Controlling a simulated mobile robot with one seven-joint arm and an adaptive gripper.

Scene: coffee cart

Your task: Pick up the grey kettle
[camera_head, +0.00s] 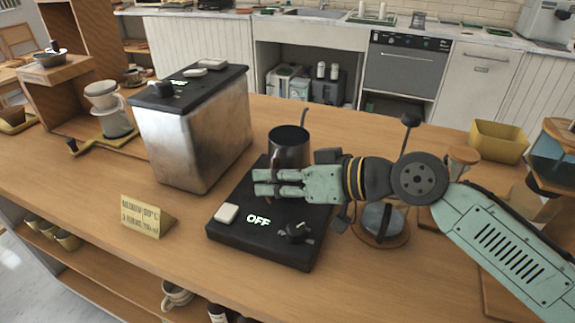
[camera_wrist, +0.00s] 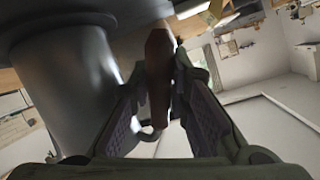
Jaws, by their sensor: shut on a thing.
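The grey kettle (camera_head: 289,146) is a dark, open-topped pot with a thin spout rising at its right. It appears upright over the black scale-like base (camera_head: 240,213) whose display reads OFF; I cannot tell whether it touches the base. My gripper (camera_head: 266,184) reaches in from the right, in front of the kettle. In the wrist view the gripper (camera_wrist: 158,125) is shut on the kettle's brown handle (camera_wrist: 158,75), with the grey kettle body (camera_wrist: 70,80) at the left. The gripper hides the kettle's lower part in the head view.
A steel box machine (camera_head: 195,125) stands left of the base. A yellow sign (camera_head: 147,216) stands at the front left. A glass vessel (camera_head: 382,222) sits close under my arm. A yellow bin (camera_head: 499,142) is at the right. Bare counter lies at the front.

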